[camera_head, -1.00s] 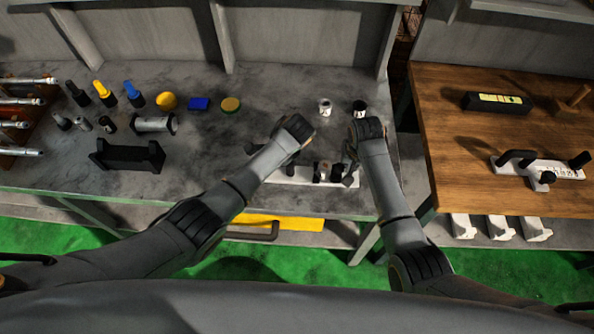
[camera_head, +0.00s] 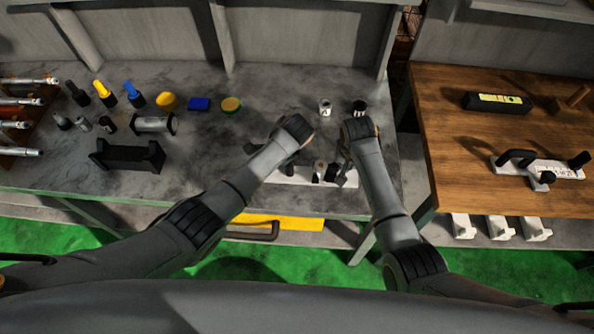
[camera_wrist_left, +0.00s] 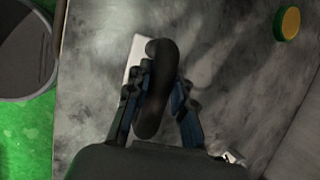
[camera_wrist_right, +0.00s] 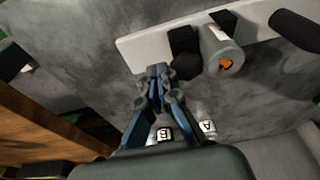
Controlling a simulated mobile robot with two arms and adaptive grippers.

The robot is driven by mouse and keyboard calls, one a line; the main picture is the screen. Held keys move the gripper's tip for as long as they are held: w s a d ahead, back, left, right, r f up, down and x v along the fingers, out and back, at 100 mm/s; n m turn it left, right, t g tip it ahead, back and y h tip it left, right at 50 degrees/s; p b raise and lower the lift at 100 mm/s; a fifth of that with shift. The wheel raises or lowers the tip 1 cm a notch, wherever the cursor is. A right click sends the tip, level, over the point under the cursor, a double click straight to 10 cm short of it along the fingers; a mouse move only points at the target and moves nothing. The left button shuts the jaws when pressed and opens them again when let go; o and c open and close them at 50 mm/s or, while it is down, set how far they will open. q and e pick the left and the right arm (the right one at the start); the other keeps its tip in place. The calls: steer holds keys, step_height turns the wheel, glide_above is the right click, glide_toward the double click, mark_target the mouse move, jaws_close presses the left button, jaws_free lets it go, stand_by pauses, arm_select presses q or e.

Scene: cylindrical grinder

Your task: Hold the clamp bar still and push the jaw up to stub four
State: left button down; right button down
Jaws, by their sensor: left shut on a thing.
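The clamp bar is a pale bar (camera_head: 285,178) lying on the grey bench; it also shows in the left wrist view (camera_wrist_left: 135,50) and right wrist view (camera_wrist_right: 145,52). My left gripper (camera_wrist_left: 160,80) is shut on the bar's black handle (camera_wrist_left: 152,115). A black block (camera_wrist_right: 184,50), which looks like the jaw, sits on the bar beside a grey cylinder (camera_wrist_right: 215,50) with an orange centre. My right gripper (camera_wrist_right: 160,70) has its fingertips together, empty, close to the block's outer side. I cannot tell whether they touch it. The stub numbers are not readable.
Two small labelled cylinders (camera_head: 325,106) (camera_head: 360,107) stand behind the bar. A black cradle (camera_head: 128,155) and several coloured items stand at the bench's left. A similar numbered bar (camera_head: 560,170) lies on the wooden table (camera_head: 450,150) at right. Bench between cradle and bar is clear.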

arm_select(q)
steer(key=shift+d, duration=0.3)
arm_select(e)
steer(key=shift+a+r, duration=0.2)
steer(key=shift+r, duration=0.3)
steer(key=shift+a+r, duration=0.15)
steer(key=shift+r, duration=0.3)
arm_select(q)
steer(key=shift+a, duration=0.25)
arm_select(e)
steer(key=shift+d+r, duration=0.2)
steer(key=shift+r, duration=0.65)
steer(key=shift+d+r, duration=0.25)
steer(key=shift+r, duration=0.6)
steer(key=shift+d+r, duration=0.2)
steer(key=shift+r, duration=0.65)
arm_select(q)
steer(key=c, duration=1.1)
jaws_free()
steer(key=v, duration=1.2)
steer(key=shift+w, duration=0.1)
